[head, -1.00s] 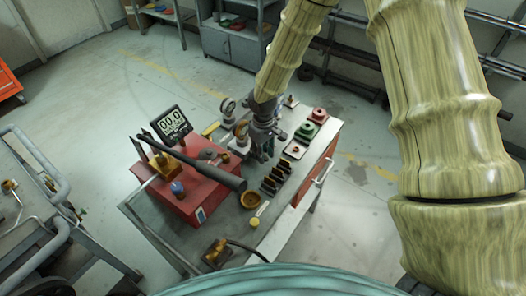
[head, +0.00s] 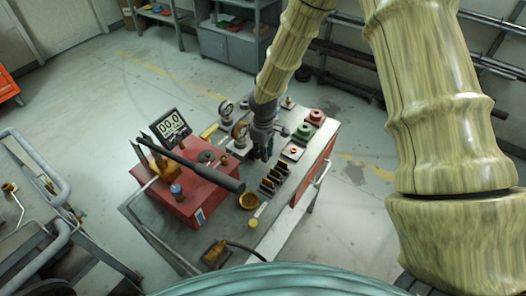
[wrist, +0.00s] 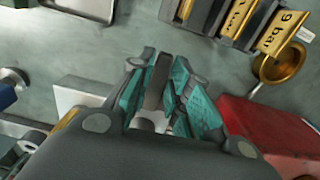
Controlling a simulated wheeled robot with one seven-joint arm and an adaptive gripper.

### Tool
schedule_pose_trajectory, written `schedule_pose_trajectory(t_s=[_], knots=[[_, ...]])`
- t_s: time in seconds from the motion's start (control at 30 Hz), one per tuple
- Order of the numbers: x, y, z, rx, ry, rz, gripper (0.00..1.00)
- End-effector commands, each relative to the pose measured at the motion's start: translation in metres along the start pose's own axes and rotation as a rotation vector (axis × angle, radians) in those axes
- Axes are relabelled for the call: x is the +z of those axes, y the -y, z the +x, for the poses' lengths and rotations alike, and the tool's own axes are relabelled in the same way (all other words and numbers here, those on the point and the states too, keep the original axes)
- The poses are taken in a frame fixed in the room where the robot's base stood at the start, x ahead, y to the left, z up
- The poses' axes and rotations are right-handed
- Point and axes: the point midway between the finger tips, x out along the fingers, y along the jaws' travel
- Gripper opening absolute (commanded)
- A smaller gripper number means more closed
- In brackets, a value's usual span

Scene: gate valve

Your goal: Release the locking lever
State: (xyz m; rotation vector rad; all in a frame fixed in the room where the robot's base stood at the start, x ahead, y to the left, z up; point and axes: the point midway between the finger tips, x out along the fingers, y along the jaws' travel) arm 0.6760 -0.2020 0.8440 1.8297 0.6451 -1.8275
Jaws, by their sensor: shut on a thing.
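A narrow dark grey bar, which looks like the locking lever (wrist: 156,82), stands between the teal finger pads in the wrist view. My gripper (wrist: 158,70) is shut on it. In the head view my gripper (head: 263,150) points down over the far middle of the cart, beside the red box. There its own body hides the lever and what the lever is fixed to. A white block (wrist: 80,98) lies to the left of the fingers in the wrist view.
A long black-handled bar (head: 205,170) lies across the red box (head: 190,205), near my gripper. A digital display (head: 171,128), gauges (head: 240,132), dark slotted blocks (head: 272,181), a brass cup (head: 249,201) and red and green knobs (head: 303,131) crowd the cart top.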

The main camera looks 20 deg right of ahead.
Motion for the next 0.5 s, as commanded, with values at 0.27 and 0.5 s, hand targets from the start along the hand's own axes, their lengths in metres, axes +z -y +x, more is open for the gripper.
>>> schedule_pose_trajectory(t_s=[0.27, 0.5], knots=[[-0.0008, 0.0001, 0.0013, 0.0, -0.002, 0.001, 0.38], [-0.0005, 0.0002, 0.0006, 0.0, -0.001, 0.002, 0.38]])
